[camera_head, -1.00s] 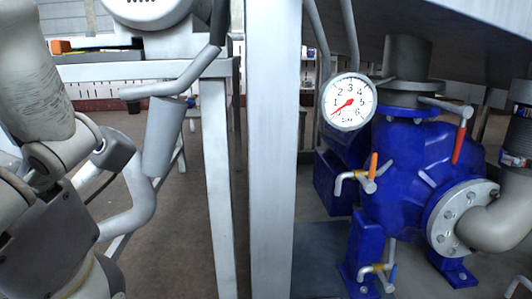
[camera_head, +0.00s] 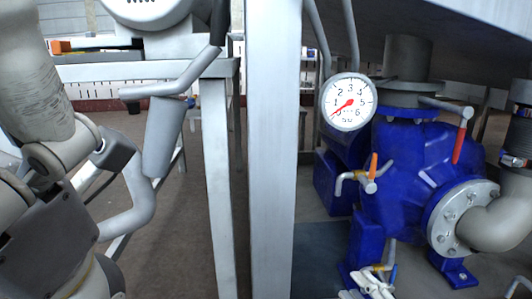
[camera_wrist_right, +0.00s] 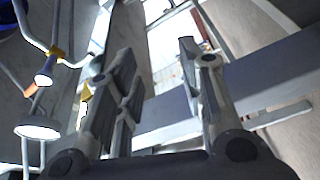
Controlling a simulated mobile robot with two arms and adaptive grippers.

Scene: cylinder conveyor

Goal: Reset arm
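My right gripper (camera_head: 368,284) shows at the bottom edge of the head view, just in front of the lower yellow-banded valve on the blue pump. Only a small pale part of it is in frame. In the right wrist view the two fingers of the right gripper (camera_wrist_right: 165,85) stand wide apart with nothing between them. My left arm fills the left side of the head view. Its gripper is not in view.
A blue pump (camera_head: 405,170) with a round gauge (camera_head: 348,102), a red lever (camera_head: 459,143) and an orange-handled valve (camera_head: 369,180) stands at the right. A grey post (camera_head: 271,150) stands in the middle. Open floor (camera_head: 185,215) lies left of the post.

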